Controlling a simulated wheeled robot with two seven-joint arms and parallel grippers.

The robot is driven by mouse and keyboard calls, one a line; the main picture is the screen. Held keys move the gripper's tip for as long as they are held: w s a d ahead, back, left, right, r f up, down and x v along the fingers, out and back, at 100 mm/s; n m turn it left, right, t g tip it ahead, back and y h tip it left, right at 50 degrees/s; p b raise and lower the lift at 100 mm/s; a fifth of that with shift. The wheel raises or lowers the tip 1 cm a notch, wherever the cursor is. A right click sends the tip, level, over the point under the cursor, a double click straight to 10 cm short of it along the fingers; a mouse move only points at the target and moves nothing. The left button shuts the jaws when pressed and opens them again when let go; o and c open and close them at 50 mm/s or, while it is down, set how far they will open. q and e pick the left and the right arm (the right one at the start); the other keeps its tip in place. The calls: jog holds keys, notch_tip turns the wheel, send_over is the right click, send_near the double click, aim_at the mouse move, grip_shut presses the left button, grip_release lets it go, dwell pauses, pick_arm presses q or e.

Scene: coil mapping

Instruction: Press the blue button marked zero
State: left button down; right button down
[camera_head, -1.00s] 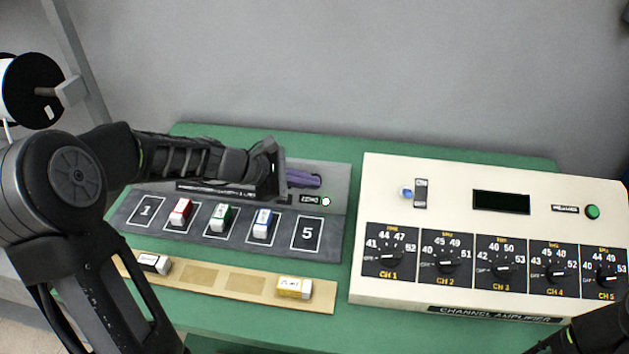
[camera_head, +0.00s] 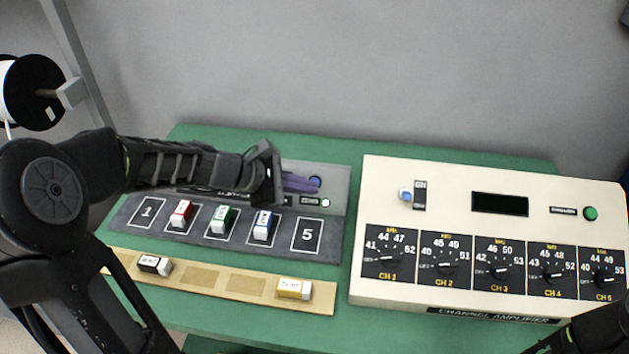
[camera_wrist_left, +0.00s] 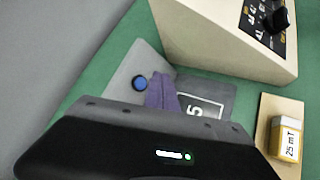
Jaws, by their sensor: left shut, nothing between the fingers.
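The blue button (camera_head: 316,181) shows on the grey panel's upper right, just above the small label ZERO (camera_head: 309,201) and a small white lamp (camera_head: 326,202). It also shows clearly in the left wrist view (camera_wrist_left: 139,83). My left gripper (camera_head: 303,184) has purple fingers that are shut and empty. In the head view their tips overlap the button's left edge. In the wrist view the fingers (camera_wrist_left: 163,92) lie just to the right of the button, with a small gap in the picture. Contact cannot be told. My right gripper is out of view.
The grey panel (camera_head: 335,225) holds red, green and blue blocks between slots 1 and 5. A wooden strip (camera_head: 200,292) with black and yellow blocks lies in front. The cream channel amplifier (camera_head: 450,185) stands at right. Green table (camera_head: 470,158) shows behind it.

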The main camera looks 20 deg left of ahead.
pick_arm(q)
jog(key=shift+s+d+r+p, duration=0.25)
jog(key=shift+s+r, duration=0.25)
jog(key=shift+s, duration=0.25)
jog(key=shift+s+d+r+p, duration=0.1)
jog(key=shift+s+r+p, duration=0.1)
jog(key=shift+s+r, duration=0.4)
jog(key=shift+f, duration=0.2)
